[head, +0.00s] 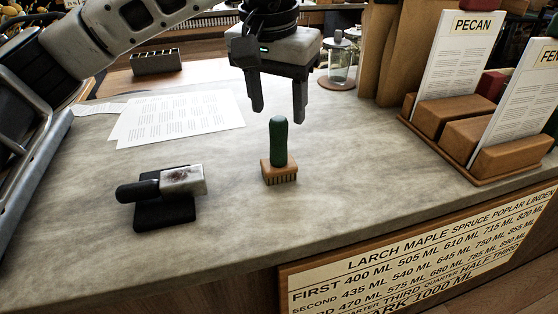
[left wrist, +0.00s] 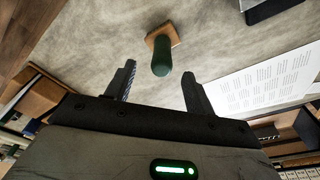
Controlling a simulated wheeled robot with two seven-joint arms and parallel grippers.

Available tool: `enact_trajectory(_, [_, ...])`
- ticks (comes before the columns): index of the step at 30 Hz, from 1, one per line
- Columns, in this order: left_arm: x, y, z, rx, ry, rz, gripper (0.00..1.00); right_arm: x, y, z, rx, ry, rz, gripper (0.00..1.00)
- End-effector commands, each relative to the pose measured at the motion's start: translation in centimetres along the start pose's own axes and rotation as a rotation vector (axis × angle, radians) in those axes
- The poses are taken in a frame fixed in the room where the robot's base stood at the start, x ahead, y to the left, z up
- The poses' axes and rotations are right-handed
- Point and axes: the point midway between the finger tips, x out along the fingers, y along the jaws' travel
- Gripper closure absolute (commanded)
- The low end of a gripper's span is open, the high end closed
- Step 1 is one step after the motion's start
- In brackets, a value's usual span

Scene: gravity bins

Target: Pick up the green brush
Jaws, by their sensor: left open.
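The green brush (head: 278,142) stands upright on the grey counter, its green handle up and its wooden bristle block down. In the left wrist view the brush (left wrist: 161,60) shows beyond the fingertips, near the middle between them. My left gripper (head: 278,112) is open and empty, with its fingers pointing down. In the head view it appears just above and behind the handle top, apart from it. The left wrist view also shows the two spread fingers of the left gripper (left wrist: 158,85). My right gripper is not in view.
A black-handled tool (head: 182,181) lies on a black stand (head: 165,212) to the left. Paper sheets (head: 180,118) lie behind it. A glass jar (head: 339,62) stands at the back. A wooden card rack (head: 440,150) stands right. The counter around the brush is clear.

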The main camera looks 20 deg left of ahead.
Motion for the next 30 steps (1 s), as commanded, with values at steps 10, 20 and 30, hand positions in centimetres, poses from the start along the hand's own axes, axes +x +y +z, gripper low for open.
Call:
enact_trajectory(10, [3.8,0.0,0.0,0.0,-0.001,0.001,0.46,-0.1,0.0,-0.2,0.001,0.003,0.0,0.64])
enact_trajectory(20, [8.1,-0.3,0.0,0.001,-0.002,0.002,0.46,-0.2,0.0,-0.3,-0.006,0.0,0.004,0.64])
enact_trajectory(30, [8.7,-0.3,0.0,0.0,0.0,0.003,0.55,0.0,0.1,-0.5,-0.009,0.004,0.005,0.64])
